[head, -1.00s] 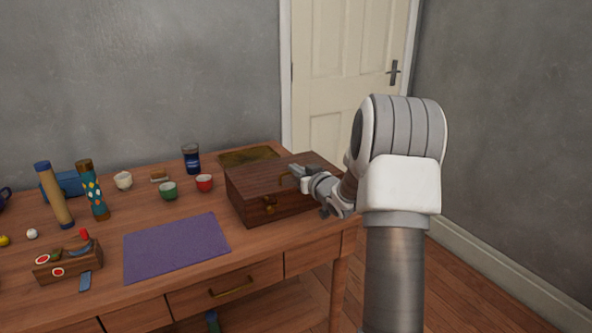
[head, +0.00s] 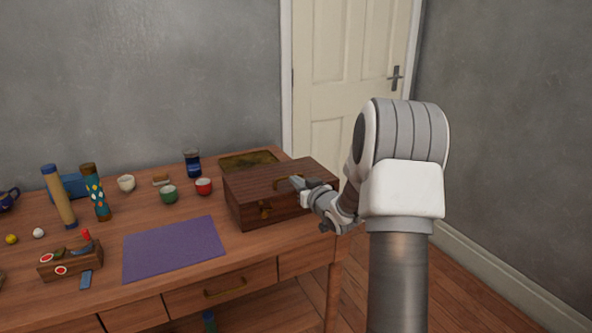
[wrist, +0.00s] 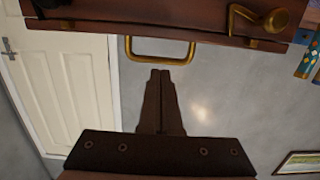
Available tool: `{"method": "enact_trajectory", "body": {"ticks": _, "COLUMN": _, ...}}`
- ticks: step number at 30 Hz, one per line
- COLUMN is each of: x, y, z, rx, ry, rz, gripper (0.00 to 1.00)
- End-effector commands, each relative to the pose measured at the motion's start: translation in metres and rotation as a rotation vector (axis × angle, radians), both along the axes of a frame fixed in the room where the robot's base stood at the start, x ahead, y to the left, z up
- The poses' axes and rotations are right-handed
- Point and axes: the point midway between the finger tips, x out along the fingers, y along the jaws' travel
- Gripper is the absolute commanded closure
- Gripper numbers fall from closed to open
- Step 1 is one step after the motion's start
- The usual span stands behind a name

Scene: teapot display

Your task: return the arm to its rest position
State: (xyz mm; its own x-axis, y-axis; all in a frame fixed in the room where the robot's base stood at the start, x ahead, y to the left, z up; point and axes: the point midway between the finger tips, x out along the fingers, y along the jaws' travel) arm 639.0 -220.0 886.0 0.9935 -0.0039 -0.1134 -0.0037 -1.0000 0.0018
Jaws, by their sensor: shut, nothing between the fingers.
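My arm reaches in from the right of the head view, bent at a large white and grey joint. My gripper (head: 294,182) is at the right part of the dark wooden chest (head: 275,212), beside its brass handle. In the wrist view my gripper (wrist: 160,73) shows its two dark fingers together with nothing between them. The tips point at the brass handle (wrist: 160,62) and appear just short of it; whether they touch cannot be told. The chest (wrist: 150,27) fills the top of that view, with a brass clasp (wrist: 270,20) on it.
The chest stands at the right end of the wooden table (head: 240,262). A door (head: 345,80) is behind; floor is open at right.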

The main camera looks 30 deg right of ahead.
Motion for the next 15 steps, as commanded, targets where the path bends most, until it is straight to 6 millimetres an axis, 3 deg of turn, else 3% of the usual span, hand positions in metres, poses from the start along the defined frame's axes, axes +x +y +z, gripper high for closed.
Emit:
{"method": "enact_trajectory", "body": {"ticks": 6, "x": -0.025, "y": 0.0, "z": -0.029, "rx": 0.0, "ry": 0.0, "rz": -0.001, "gripper": 1.0}}
{"method": "enact_trajectory", "body": {"ticks": 15, "x": -0.033, "y": 0.0, "z": -0.038, "rx": -0.002, "ry": -0.004, "rz": -0.001, "gripper": 1.0}}
